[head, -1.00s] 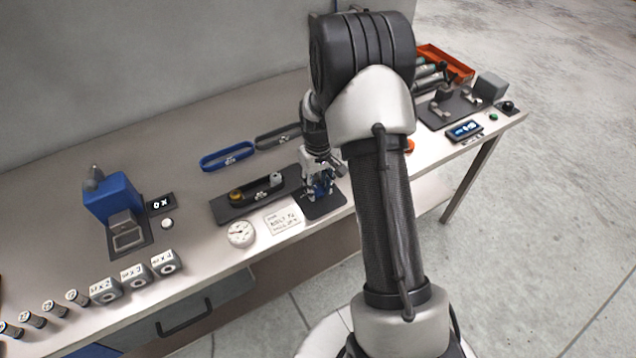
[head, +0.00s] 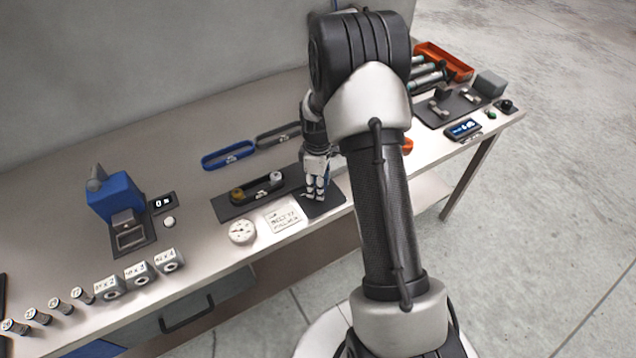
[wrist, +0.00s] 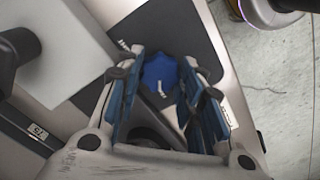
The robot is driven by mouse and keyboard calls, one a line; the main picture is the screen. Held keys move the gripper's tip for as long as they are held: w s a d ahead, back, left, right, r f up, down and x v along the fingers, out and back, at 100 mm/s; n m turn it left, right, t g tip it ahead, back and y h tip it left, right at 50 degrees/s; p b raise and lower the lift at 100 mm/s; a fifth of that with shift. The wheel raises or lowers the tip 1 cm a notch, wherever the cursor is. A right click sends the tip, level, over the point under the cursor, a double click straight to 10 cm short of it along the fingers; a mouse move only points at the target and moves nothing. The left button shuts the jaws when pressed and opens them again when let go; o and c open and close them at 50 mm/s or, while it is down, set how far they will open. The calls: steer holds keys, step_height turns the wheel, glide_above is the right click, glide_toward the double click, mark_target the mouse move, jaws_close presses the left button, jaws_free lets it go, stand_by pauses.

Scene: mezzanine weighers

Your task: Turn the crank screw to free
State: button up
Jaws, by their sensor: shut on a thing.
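The crank screw shows in the wrist view as a blue lobed knob (wrist: 158,72) with a pale bar-shaped mark, over a dark plate (wrist: 178,28). My gripper (wrist: 163,80) is shut on the knob, one blue-padded finger on each side. Small pale labels lie on the plate beside the knob, too small to read surely. In the head view my gripper (head: 317,192) points down at the dark plate (head: 333,207) near the table's front edge, and its fingers mostly hide the knob.
Left of my gripper, a dark belt loops two pulleys on a black base (head: 228,208). A gauge (head: 241,231) and a white card (head: 284,216) lie in front. Blue (head: 228,154) and dark (head: 277,135) belts lie behind. A blue tester (head: 117,196) stands left.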

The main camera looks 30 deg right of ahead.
steer(key=shift+n, duration=0.4)
steer(key=o, duration=1.1)
steer(key=shift+c, duration=0.2)
step_height(320, 180, up, 12)
stand_by(0.4)
steer(key=s+a+r+m+t, duration=0.15)
steer(key=s+a+r, duration=0.25)
steer(key=r, duration=0.5)
steer(key=s+a+r+m+t, duration=0.1)
steer(key=s+a+r+m, duration=0.1)
steer(key=s, duration=0.5)
steer(key=s+a+r+m+t, duration=0.1)
steer(key=s+a+r+m, duration=0.2)
steer(key=s, duration=0.5)
steer(key=s+a+r+m+t, duration=0.1)
steer(key=s+a+r+m, duration=0.2)
steer(key=s, duration=0.4)
steer(key=shift+s+a+r, duration=0.15)
steer(key=shift+a+r, duration=0.35)
steer(key=shift+a, duration=0.6)
